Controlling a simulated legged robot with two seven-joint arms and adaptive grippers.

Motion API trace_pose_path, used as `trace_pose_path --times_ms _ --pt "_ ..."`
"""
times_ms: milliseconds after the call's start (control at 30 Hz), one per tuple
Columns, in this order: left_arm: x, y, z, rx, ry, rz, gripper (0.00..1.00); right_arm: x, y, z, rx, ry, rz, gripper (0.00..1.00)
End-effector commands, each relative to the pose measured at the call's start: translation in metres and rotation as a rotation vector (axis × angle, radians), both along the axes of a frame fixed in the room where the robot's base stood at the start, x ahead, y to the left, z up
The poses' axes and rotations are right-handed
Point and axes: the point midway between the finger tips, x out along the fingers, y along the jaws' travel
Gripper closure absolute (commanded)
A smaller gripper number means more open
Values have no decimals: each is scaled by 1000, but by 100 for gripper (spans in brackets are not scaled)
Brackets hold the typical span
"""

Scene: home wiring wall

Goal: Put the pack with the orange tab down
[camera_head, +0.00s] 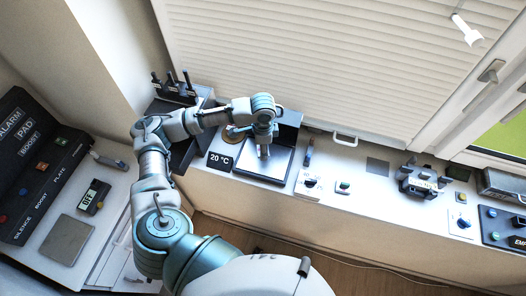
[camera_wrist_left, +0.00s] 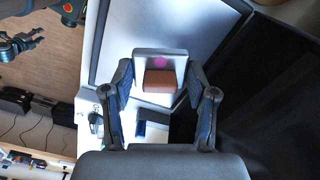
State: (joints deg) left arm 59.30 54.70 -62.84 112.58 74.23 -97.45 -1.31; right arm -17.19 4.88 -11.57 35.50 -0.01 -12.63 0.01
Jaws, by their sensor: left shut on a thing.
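My left gripper (camera_head: 264,154) is over the dark-framed pad (camera_head: 270,170) on the sill, beside the "20 °C" display (camera_head: 219,161). In the left wrist view my left gripper (camera_wrist_left: 159,94) is shut on a pale pack (camera_wrist_left: 142,56) with a brownish-orange tab (camera_wrist_left: 159,82) and a pink mark. The pack lies between both fingers, over the pad's pale surface (camera_wrist_left: 128,25). Whether its underside touches the pad is hidden. A dark jointed claw (camera_wrist_left: 20,45) at upper left of the wrist view may be my right gripper; its jaw state is unclear.
A dark rack (camera_head: 178,90) with upright posts stands behind my arm. Switches and a dark clamp-like device (camera_head: 422,181) sit on the sill to the right. A black button panel (camera_head: 38,165) and a grey plate (camera_head: 67,240) are on the left counter.

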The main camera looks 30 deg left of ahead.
Motion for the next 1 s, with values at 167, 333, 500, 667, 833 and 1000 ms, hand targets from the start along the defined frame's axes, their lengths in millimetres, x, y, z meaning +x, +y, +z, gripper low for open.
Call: trace_pose_path --times_ms 167,333,500,667,833,1000 --pt "-1 -3 -23 3 3 -1 78 0 11 2 13 0 -3 60" --pt "-1 -3 -33 1 1 -2 78 0 11 2 14 0 -4 60" --pt "-1 -1 -34 -1 2 -2 78 0 6 3 8 0 -3 60" --pt "-1 -1 -35 0 1 -2 17 1 2 3 2 -2 -4 60" --pt "-1 -1 -35 0 1 -2 17 1 1 3 1 -1 -4 60" --pt "0 -1 -32 0 0 -2 17 1 1 2 2 -1 -4 60"
